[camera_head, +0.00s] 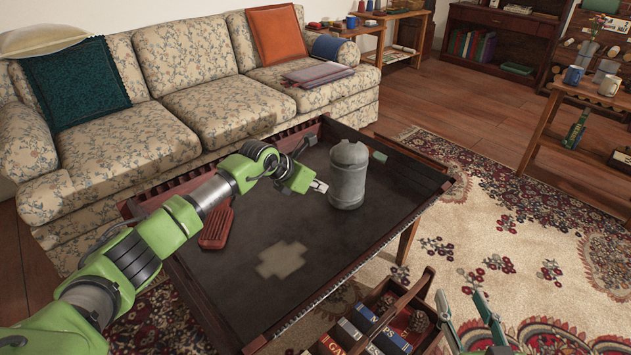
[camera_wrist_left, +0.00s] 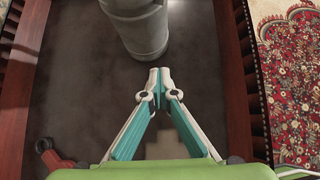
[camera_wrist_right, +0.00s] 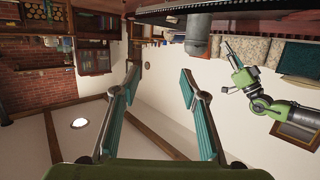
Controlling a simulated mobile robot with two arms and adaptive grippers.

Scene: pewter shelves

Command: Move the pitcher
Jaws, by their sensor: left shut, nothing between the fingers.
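The pitcher (camera_head: 348,172) is a grey, worn metal vessel standing upright on the dark coffee table (camera_head: 230,285), toward its right half. It also shows at the top of the left wrist view (camera_wrist_left: 143,35) and of the right wrist view (camera_wrist_right: 197,36). My left gripper (camera_head: 321,187) is shut and empty, just left of the pitcher, with a small gap between them in the head view. In the left wrist view its fingertips (camera_wrist_left: 160,76) meet below the pitcher. My right gripper (camera_head: 464,305) is open and empty at the lower right; its spread fingers fill the right wrist view (camera_wrist_right: 158,80).
A red slatted object (camera_head: 216,228) lies on the table's left side, and a small green item (camera_head: 380,156) lies behind the pitcher. A wooden box (camera_head: 410,300) of books and cards stands near the table's front right. A floral sofa (camera_head: 220,105) stands behind.

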